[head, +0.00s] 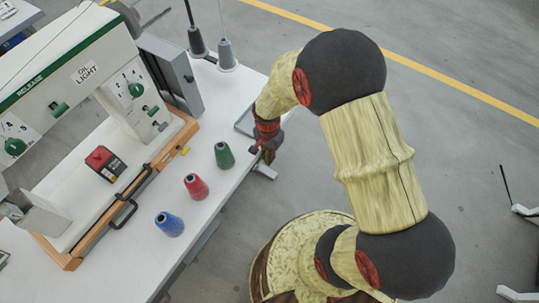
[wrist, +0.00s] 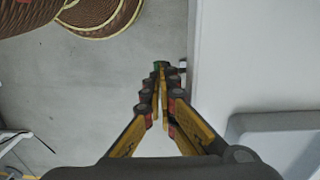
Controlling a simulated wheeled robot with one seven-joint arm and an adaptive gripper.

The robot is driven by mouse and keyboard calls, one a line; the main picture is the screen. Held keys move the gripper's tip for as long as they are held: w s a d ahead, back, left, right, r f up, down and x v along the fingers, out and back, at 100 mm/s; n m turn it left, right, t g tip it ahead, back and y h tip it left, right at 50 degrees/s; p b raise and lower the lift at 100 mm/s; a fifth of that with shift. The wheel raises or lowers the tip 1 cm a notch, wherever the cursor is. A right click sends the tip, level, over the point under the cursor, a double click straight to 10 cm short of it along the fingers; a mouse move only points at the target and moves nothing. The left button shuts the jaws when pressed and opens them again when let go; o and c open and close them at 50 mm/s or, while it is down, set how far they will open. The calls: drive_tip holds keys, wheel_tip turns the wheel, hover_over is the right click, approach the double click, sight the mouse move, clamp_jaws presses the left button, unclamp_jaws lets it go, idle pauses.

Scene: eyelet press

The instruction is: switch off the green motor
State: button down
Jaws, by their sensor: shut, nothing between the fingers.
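My gripper (head: 266,154) is at the right edge of the white table in the head view, pointing down. In the wrist view my gripper (wrist: 160,72) is shut and empty, its fingertips together just beside the table's side. No motor can be made out for certain. The press (head: 85,90) has green knobs (head: 136,90) and small green switches (head: 60,109) on its face.
Grey cones (head: 227,55) stand at the back.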

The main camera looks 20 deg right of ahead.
drive_tip(key=shift+s+d+f, duration=0.15)
drive_tip(key=shift+s+f, duration=0.05)
drive_tip(key=shift+f, duration=0.1)
drive_tip(key=shift+s+d+f+p, duration=0.25)
drive_tip(key=shift+s+f+p, duration=0.1)
drive_tip(key=shift+f, duration=0.45)
drive_tip(key=shift+s+d+f+p, duration=0.2)
drive_tip(key=shift+s+f, duration=0.1)
drive_tip(key=shift+f, duration=0.55)
